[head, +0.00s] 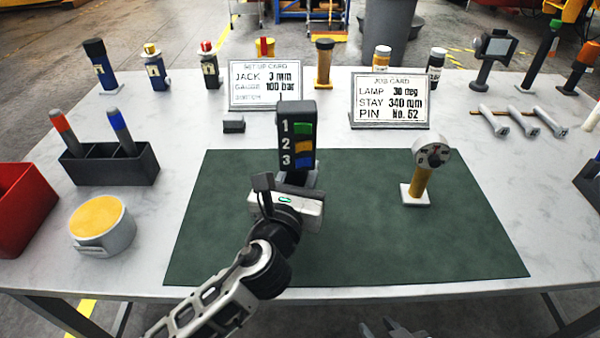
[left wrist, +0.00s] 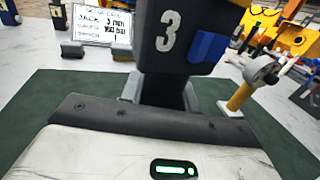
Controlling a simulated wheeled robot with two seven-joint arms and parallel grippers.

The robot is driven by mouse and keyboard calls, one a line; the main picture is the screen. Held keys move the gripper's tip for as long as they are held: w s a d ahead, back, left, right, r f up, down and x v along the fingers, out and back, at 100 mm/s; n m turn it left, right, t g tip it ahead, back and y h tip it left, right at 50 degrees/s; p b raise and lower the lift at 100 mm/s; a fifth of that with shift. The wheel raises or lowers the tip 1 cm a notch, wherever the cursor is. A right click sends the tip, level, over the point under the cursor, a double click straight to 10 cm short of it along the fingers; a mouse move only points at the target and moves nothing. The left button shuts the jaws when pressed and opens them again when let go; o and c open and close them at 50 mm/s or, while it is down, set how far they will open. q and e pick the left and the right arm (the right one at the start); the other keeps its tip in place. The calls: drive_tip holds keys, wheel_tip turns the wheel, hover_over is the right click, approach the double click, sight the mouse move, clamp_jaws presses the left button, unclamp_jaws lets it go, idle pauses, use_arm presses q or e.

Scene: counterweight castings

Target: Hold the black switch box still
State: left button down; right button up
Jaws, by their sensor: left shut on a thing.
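The black switch box (head: 296,133) stands upright on the green mat (head: 350,250), left of its middle. Its face bears the numbers 1, 2 and 3 beside green, orange and blue switches. My left gripper (head: 294,184) is shut on its lower part. In the left wrist view the box (left wrist: 184,38) rises between the grey fingers (left wrist: 165,92), with the 3 and the blue switch showing. The arm hides the box's base in the head view. My right gripper (head: 394,329) shows only at the bottom edge, empty, its fingertips apart.
A dial gauge on a yellow post (head: 420,185) stands on the mat to the right. Two cards, SET-UP CARD (head: 265,85) and JOB CARD (head: 390,101), stand behind. A black holder (head: 110,165) and a round yellow-topped tin (head: 102,225) are left. The mat's front right is clear.

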use_arm(q)
drive_tip(key=shift+w+f+b, duration=0.7)
drive_tip(key=shift+w+f, duration=0.1)
drive_tip(key=shift+w, duration=0.3)
drive_tip(key=shift+w+f+b, duration=0.65)
drive_tip(key=shift+w+f, duration=0.15)
drive_tip(key=shift+w, duration=0.25)
drive_tip(key=shift+w+f+b, duration=0.35)
drive_tip(key=shift+w, duration=0.1)
drive_tip(key=shift+w+f+b, duration=0.35)
drive_tip(key=shift+w, duration=0.25)
use_arm(e)
drive_tip(key=shift+w+a+f, duration=0.1)
drive_tip(key=shift+a+f, duration=0.1)
drive_tip(key=shift+f, duration=0.3)
drive_tip(key=shift+a+f, duration=0.15)
drive_tip(key=shift+f, duration=0.35)
drive_tip(key=shift+r, duration=0.15)
use_arm(q)
drive_tip(key=shift+f, duration=0.1)
use_arm(e)
drive_tip(key=shift+a, duration=0.1)
use_arm(q)
drive_tip(key=shift+f+b, duration=0.55)
drive_tip(key=shift+f, duration=0.25)
use_arm(e)
drive_tip(key=shift+f, duration=0.65)
